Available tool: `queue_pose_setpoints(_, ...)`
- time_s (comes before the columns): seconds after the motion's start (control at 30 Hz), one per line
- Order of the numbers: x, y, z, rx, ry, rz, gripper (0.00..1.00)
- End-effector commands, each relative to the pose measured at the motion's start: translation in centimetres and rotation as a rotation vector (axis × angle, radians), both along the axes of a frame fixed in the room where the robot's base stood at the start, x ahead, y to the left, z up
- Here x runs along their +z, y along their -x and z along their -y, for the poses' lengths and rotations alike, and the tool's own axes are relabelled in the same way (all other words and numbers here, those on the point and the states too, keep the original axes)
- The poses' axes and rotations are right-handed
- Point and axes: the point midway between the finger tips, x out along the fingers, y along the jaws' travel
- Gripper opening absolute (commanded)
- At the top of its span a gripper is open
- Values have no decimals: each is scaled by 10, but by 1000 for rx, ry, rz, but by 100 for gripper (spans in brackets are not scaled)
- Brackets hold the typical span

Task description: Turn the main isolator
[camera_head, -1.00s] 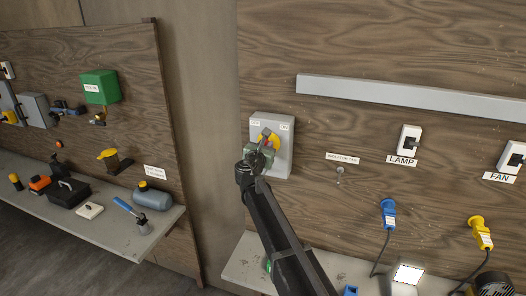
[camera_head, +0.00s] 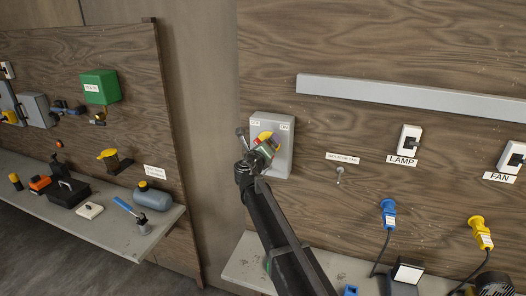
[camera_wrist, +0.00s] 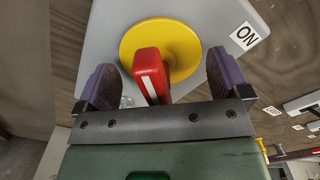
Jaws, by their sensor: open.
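The main isolator is a grey box (camera_head: 284,166) on the wooden panel, with a yellow disc (camera_wrist: 186,38) and a red handle (camera_wrist: 149,70) with a white stripe. My gripper (camera_head: 264,149) is at the front of the box and hides part of the handle in the head view. In the wrist view my gripper's open fingers stand on either side of the red handle, with a gap on both sides. An ON label (camera_wrist: 244,36) shows on the box to the right of the disc; the handle's stripe does not point at it.
A LAMP switch (camera_head: 408,140) and a FAN switch (camera_head: 513,158) are to the right. A tag on a hook (camera_head: 340,171) hangs nearby. Blue (camera_head: 388,212) and yellow (camera_head: 480,232) plugs sit lower on the panel. A lamp (camera_head: 408,272) stands dark on the shelf below.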

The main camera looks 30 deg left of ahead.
Motion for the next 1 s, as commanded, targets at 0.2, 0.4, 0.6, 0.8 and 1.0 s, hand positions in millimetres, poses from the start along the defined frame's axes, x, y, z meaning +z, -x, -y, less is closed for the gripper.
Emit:
queue_pose_setpoints(0.2, 0, 0, 0, 0, 0, 0, 100)
queue_pose_setpoints(0.4, 0, 13, 3, 1, 0, 0, 100)
queue_pose_setpoints(0.6, 0, 39, 11, 0, 0, 0, 100)
queue_pose_setpoints(0.8, 0, 63, 16, 1, 0, 0, 100)
queue_pose_setpoints(1.0, 0, 68, 17, 0, 0, 0, 100)
